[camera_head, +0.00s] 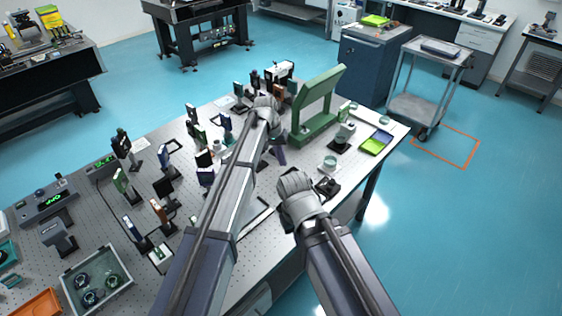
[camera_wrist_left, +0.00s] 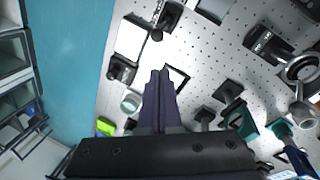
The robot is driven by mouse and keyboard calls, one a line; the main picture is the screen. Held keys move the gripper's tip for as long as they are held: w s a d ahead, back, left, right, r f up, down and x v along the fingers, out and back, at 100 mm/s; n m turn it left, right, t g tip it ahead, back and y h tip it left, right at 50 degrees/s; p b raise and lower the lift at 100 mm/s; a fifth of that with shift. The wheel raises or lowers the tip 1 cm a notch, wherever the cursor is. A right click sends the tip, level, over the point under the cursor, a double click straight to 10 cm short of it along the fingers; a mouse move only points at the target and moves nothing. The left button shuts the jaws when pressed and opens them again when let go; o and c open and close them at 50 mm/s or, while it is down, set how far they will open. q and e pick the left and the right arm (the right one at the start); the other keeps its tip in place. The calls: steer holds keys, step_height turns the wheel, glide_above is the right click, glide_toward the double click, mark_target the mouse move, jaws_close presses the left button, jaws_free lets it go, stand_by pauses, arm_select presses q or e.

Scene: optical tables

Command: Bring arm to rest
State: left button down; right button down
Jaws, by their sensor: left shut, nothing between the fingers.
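My left arm (camera_head: 232,190) reaches out over the optical table (camera_head: 225,275). My left gripper (camera_head: 281,157) hangs below its wrist, dark fingers pointing down towards the table. In the left wrist view its two fingers (camera_wrist_left: 159,75) lie side by side, shut and empty, above the tabletop. My right arm (camera_head: 335,255) comes in from the bottom, and its grey wrist (camera_head: 298,188) is over the table's right edge. The right fingers cannot be made out; the wrist covers that area.
Several optical mounts crowd the table left of my left arm. A green frame (camera_head: 322,105) stands close beyond the left gripper. A yellow-green tray (camera_head: 375,144) lies near the right edge. A cart (camera_head: 417,107) stands farther right, with open blue floor (camera_head: 450,230) in front.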

stand_by(0.3)
arm_select(q)
steer(key=s+a+f+y+b, duration=0.1)
steer(key=s+a+f+b, duration=0.1)
steer(key=s, duration=0.8)
steer(key=s+a+f+y+b, duration=0.1)
steer(key=s+a+f+b, duration=0.1)
steer(key=s, duration=0.9)
steer(key=s+a+f+m+y+b, duration=0.1)
steer(key=s+a+f+b, duration=0.2)
steer(key=s, duration=0.7)
steer(key=shift+s+a+y, duration=0.3)
steer(key=shift+s+y, duration=0.1)
